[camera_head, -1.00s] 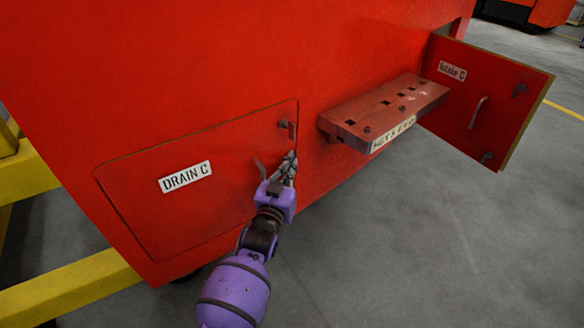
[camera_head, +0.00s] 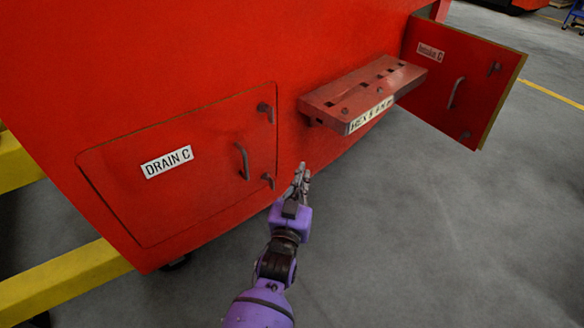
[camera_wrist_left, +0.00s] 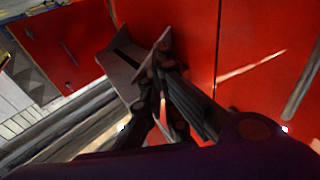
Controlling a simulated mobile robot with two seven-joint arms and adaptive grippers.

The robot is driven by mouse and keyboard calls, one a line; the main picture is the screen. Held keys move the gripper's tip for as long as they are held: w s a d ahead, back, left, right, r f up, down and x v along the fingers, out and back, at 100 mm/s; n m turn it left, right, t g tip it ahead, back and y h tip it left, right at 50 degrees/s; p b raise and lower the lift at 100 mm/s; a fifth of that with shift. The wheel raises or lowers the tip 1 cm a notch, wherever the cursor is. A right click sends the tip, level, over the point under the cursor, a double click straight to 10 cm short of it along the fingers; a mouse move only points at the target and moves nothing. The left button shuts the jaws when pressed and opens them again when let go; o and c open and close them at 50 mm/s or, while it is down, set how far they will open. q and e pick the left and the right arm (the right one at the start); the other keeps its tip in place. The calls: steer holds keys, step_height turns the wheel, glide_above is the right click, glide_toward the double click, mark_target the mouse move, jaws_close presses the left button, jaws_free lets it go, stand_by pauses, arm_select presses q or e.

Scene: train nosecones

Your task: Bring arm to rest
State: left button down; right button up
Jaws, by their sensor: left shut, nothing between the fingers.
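My left gripper (camera_head: 302,180), on a purple arm, is shut and empty in the head view. It is just right of and below the lower right corner of the red Drain C door (camera_head: 205,185). That door lies closed in the red body, and its dark handle (camera_head: 243,161) is apart from the fingers. In the left wrist view the grey fingers (camera_wrist_left: 150,55) show close together in front of red panels. My right gripper is not in view.
A red shelf (camera_head: 362,88) with holes and a label sticks out above and right of my gripper. Yellow bars (camera_head: 65,283) are at the lower left. The grey floor at the right is clear.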

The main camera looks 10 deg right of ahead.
arm_select(q)
steer(key=s+a+f+n+g+y, duration=0.2)
steer(key=s+a+f+y, duration=0.1)
steer(key=s+a+f, duration=0.6)
steer(key=s+a+f+n+g+y, duration=0.1)
steer(key=s+a+f+g+y, duration=0.15)
steer(key=s+a+f, duration=0.65)
steer(key=s+a+f+n+g+y, duration=0.1)
steer(key=s+a+f+g, duration=0.1)
steer(key=s+a, duration=0.6)
steer(key=s+a+f+g+y, duration=0.1)
steer(key=s+a+g, duration=0.15)
steer(key=s, duration=1.05)
steer(key=s+a+f+n+g+y, duration=0.1)
steer(key=s+a+f, duration=0.1)
steer(key=s+a, duration=0.65)
steer(key=w+d+r+p, duration=0.1)
steer(key=r+p, duration=0.6)
steer(key=w+d+r+t+p, duration=0.1)
steer(key=w+r+p, duration=0.1)
steer(key=r+p, duration=0.5)
steer(key=shift+w+d+r+p, duration=0.3)
steer(key=shift+r+p, duration=0.1)
steer(key=shift+p, duration=0.2)
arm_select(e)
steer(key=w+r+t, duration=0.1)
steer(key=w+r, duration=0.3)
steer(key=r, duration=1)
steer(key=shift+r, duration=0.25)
